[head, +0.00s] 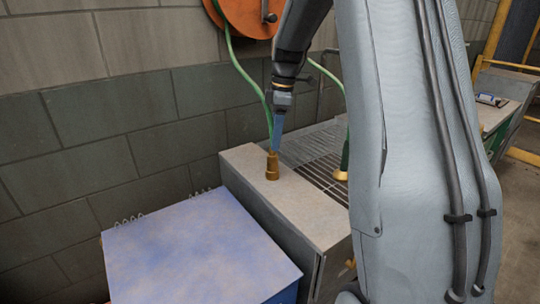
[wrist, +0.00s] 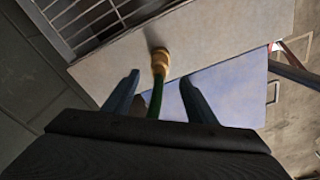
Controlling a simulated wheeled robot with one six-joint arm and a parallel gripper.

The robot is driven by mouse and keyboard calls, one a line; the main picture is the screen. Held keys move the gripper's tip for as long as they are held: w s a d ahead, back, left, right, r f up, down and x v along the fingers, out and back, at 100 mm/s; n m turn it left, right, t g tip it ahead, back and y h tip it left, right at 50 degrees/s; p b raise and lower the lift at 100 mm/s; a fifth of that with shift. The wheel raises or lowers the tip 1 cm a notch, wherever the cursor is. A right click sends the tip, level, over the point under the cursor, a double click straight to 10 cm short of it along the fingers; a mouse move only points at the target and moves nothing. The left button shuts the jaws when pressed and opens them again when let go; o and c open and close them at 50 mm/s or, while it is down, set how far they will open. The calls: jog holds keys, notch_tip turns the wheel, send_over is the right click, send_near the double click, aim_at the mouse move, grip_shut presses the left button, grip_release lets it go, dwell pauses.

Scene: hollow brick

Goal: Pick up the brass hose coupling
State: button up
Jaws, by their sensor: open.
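The brass hose coupling (head: 272,168) stands on the pale top of a grey bench (head: 290,205), near its left end. It also shows in the wrist view (wrist: 160,62), just beyond the fingertips and centred between them. A green hose (head: 257,88) comes down from above and appears to meet the coupling's upper end. My gripper (head: 278,140) points down close above the coupling. Its two blue fingers are spread in the wrist view (wrist: 159,80), with nothing clamped between them. The hose (wrist: 154,103) runs back between the fingers. Contact with it cannot be told.
A blue-topped box (head: 200,245) stands beside the bench at front left. A slatted grate (head: 310,155) lies behind the pale top. Another brass fitting (head: 340,176) on a green hose is partly hidden by my arm. An orange reel (head: 243,14) hangs on the block wall.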

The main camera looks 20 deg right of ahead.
aim_at(273, 154)
jog(key=shift+f, duration=0.3)
notch_tip(273, 154, down, 2)
jog(key=shift+f+p, duration=0.25)
jog(key=shift+p, duration=0.25)
jog(key=shift+w+a+f+p, duration=0.15)
jog(key=shift+f+p, duration=0.3)
jog(key=shift+f, duration=0.7)
jog(key=shift+a+f+p, duration=0.2)
jog(key=shift+f+p, duration=0.2)
jog(key=shift+f, duration=0.7)
jog(key=c, duration=1.2)
